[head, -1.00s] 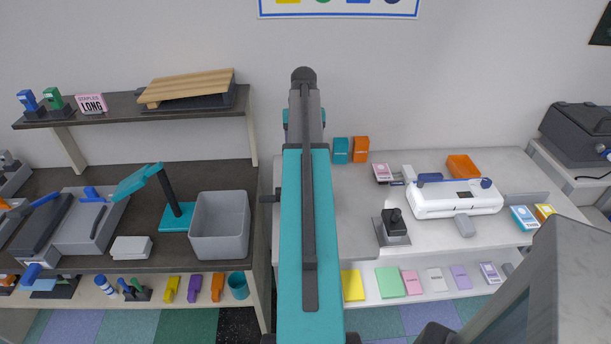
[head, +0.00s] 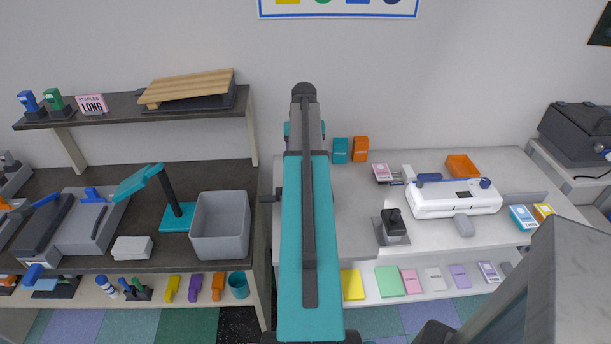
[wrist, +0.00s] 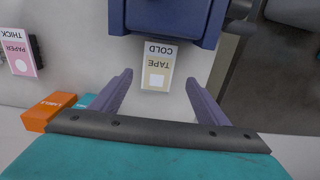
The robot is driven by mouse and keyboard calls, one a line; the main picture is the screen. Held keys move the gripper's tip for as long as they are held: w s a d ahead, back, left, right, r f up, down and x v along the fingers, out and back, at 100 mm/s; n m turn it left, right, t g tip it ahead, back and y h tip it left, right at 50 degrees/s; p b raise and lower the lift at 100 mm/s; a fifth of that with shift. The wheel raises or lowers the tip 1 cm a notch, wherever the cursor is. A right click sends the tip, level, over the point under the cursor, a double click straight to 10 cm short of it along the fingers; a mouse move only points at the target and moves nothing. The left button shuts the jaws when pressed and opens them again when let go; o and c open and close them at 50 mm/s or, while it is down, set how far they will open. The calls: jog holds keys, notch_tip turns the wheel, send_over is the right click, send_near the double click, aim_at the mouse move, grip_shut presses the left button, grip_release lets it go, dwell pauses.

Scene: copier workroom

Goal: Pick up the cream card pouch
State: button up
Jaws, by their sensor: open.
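The cream card pouch (wrist: 158,72) shows in the wrist view as a flat card with a cream panel, a pale square and the words TAPE and COLD, upside down in the picture. It lies on a pale grey surface. Its COLD end meets or passes behind a dark blue block, and I cannot tell which. My gripper (wrist: 159,78) is open, with one purple-grey finger on each side of the pouch and a visible gap to both. Nothing is between the fingers but the view of the pouch. In the head view my arm hides both the pouch and the gripper.
In the wrist view an orange labels box (wrist: 52,110) sits near the left finger, and a pink THICK PAPER card (wrist: 19,58) lies farther left. In the head view the white laminator-like machine (head: 456,199) and a black stamp-like device (head: 394,225) stand right of my arm.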

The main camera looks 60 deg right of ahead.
jog(key=shift+s+d+f+p, duration=0.15)
jog(key=shift+f+p, duration=0.3)
jog(key=shift+f, duration=1.6)
jog(key=shift+c, duration=0.5)
jog(key=c, duration=1.1)
jog(key=shift+r, duration=0.1)
notch_tip(320, 180, up, 10)
jog(key=b, duration=0.1)
jog(key=shift+b, duration=0.35)
